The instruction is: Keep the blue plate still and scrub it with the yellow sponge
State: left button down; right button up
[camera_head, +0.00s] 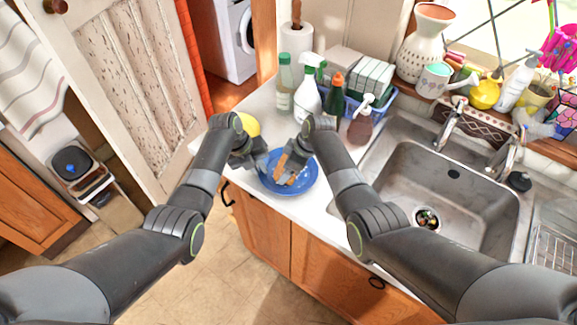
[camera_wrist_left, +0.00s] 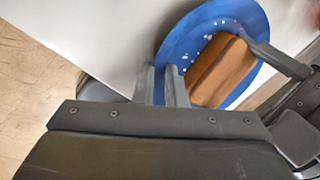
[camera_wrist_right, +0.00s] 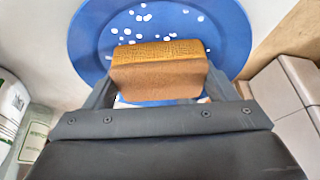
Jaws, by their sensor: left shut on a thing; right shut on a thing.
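The blue plate (camera_head: 305,178) lies on the white counter near its front edge, with white specks on its face; it also shows in the left wrist view (camera_wrist_left: 180,45) and the right wrist view (camera_wrist_right: 90,40). My left gripper (camera_head: 262,166) is shut on the plate's left rim. My right gripper (camera_head: 287,170) is shut on the sponge, an orange-brown block (camera_wrist_right: 160,70), and holds it over the plate's face. The sponge also shows in the left wrist view (camera_wrist_left: 222,70). Whether it touches the plate is hard to tell.
A yellow round thing (camera_head: 248,123) is partly hidden behind my left arm. A green bottle (camera_head: 285,85), a white spray bottle (camera_head: 308,95) and a brown soap pump (camera_head: 361,122) stand behind the plate. The steel sink (camera_head: 400,160) is to the right.

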pick_arm(q)
jog(key=shift+a+f, duration=0.1)
pick_arm(e)
jog(key=shift+d, duration=0.1)
jog(key=shift+r, duration=4.25)
pick_arm(q)
jog(key=c, duration=1.5)
grip_release()
jog(key=shift+o, duration=0.5)
jog(key=shift+a+r, duration=0.2)
jog(key=shift+r, duration=0.3)
jog(key=v, duration=1.1)
jog(key=shift+d, duration=0.3)
jog(key=shift+s, duration=0.1)
pick_arm(e)
jog(key=shift+f, duration=0.1)
